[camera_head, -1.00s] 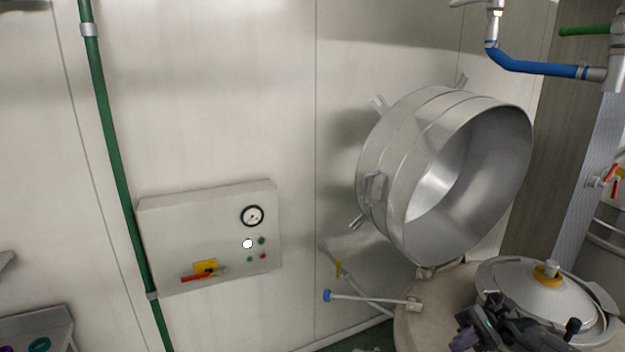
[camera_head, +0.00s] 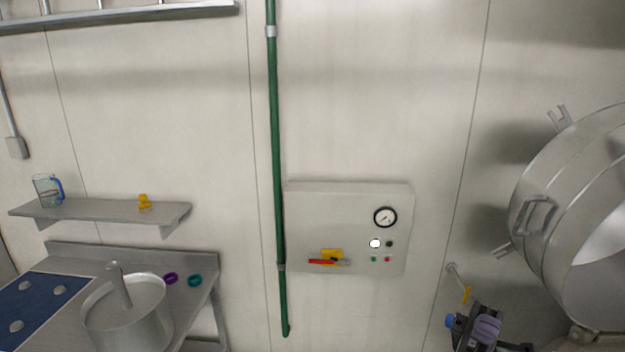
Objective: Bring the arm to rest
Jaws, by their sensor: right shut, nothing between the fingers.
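My right gripper (camera_head: 468,330) shows at the bottom right of the head view, dark with a purple-grey part. It is shut and empty, in front of the wall and left of the big steel drum. My left gripper is not in view. The rest of my right arm is mostly cut off by the lower edge.
A control box (camera_head: 350,226) with a gauge and a red-yellow handle is on the wall. A green pipe (camera_head: 276,150) runs beside it. A steel drum (camera_head: 560,200) stands right. A shelf (camera_head: 100,211) and a table with a pot (camera_head: 128,318) are left.

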